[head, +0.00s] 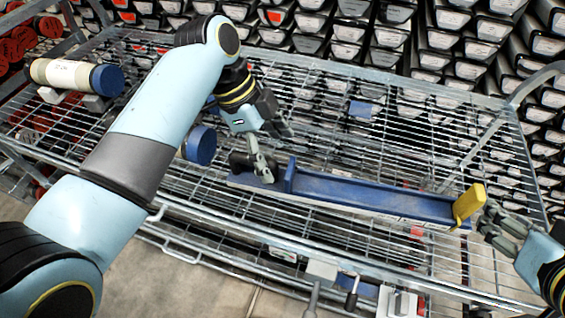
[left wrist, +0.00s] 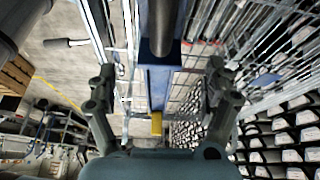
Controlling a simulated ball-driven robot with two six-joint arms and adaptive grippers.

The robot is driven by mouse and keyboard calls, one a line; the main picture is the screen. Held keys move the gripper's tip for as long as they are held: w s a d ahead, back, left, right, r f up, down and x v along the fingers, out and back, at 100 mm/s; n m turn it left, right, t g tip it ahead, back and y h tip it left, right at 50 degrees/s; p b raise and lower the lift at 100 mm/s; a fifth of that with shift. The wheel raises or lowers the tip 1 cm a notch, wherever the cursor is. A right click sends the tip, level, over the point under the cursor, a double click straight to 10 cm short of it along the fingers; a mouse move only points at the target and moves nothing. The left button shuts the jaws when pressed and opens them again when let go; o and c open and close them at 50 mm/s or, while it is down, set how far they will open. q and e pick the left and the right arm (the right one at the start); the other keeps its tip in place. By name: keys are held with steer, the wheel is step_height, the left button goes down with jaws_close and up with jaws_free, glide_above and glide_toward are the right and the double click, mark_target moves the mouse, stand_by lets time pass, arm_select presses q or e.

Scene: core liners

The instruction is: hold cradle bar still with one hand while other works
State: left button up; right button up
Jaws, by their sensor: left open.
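The blue cradle bar (head: 365,195) lies as a long channel on the wire cart, with a raised blue plate near its left end. In the left wrist view the cradle bar (left wrist: 157,85) runs between my fingers, apart from both. A yellow block (head: 468,203) stands at its right end; it also shows in the left wrist view (left wrist: 156,125). My left gripper (head: 272,147) is open above the bar's left end. My right gripper (head: 489,226) is just right of the yellow block; contact and finger gap are unclear.
The wire cart (head: 440,265) has raised rails and a bent handle at right. A pale tube (head: 75,76) with a blue cap rests at the far left. Another blue cap (head: 201,146) shows behind my left arm. Stacked core liners (head: 400,40) fill the back.

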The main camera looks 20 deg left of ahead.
mark_target(290, 179)
arm_select(q)
steer(key=x, duration=0.8)
steer(key=shift+d+f, duration=0.1)
steer(key=shift+f, duration=0.3)
jaws_close()
stand_by(1.1)
jaws_free()
steer(key=v, duration=1.2)
